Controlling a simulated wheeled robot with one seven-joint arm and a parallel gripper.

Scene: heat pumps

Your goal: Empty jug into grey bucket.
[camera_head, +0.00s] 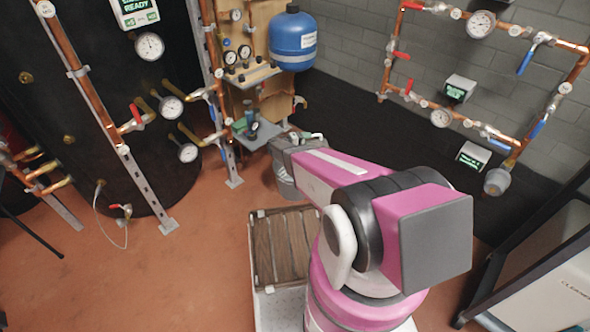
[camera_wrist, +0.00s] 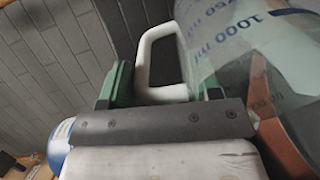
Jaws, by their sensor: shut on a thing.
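The clear jug (camera_wrist: 285,50) fills the upper right of the wrist view, with blue markings such as 1000 ml. It looks tilted there. Its white loop handle (camera_wrist: 163,95) lies between the green fingers of my gripper (camera_wrist: 165,88), which is shut on it. Any liquid inside is hard to tell. In the head view the grey bucket (camera_head: 284,182) stands on the floor by the back wall, partly covered by my arm. My gripper's end is small there, around the bucket's top, and I cannot make out the jug clearly.
A brown slatted crate (camera_head: 284,240) stands in front of the bucket. A blue tank (camera_head: 292,40) and gauges hang on a wooden panel. Copper pipework (camera_head: 388,55) is on the right wall. A white unit (camera_head: 555,275) stands at right.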

